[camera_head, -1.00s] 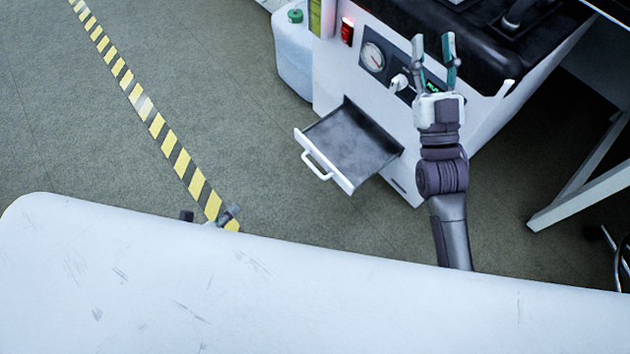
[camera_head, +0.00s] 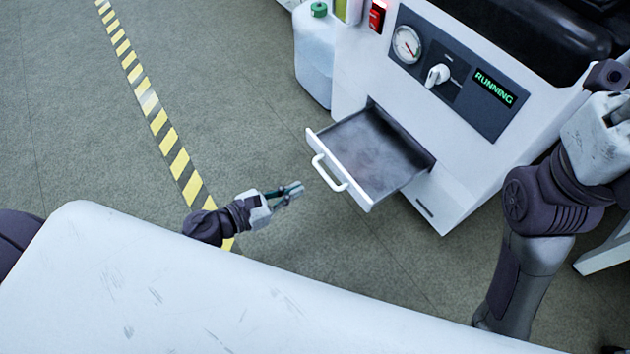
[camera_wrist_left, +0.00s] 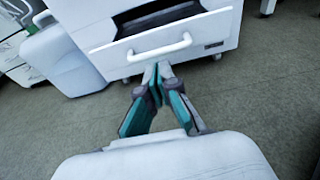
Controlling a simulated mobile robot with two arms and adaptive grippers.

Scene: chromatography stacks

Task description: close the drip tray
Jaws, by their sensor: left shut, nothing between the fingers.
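The drip tray (camera_head: 372,150) is pulled out of the front of the white machine, with a grey inside and a white handle (camera_head: 328,175) on its front. My left gripper (camera_head: 296,190) is shut and empty, to the left of the handle and apart from it in the head view. In the left wrist view the shut fingertips (camera_wrist_left: 158,70) point at the handle (camera_wrist_left: 155,47), and the tray's white front (camera_wrist_left: 205,28) spans the view above them. My right gripper's pale body (camera_head: 597,140) is at the right edge, and its fingertips do not show clearly.
The white machine (camera_head: 462,165) has a gauge, a knob and a panel reading "RUNNING" (camera_head: 494,87). A white jug with a green cap (camera_head: 314,60) stands beside it. The floor in front of the tray is clear, with a yellow-black stripe (camera_head: 165,130) at left.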

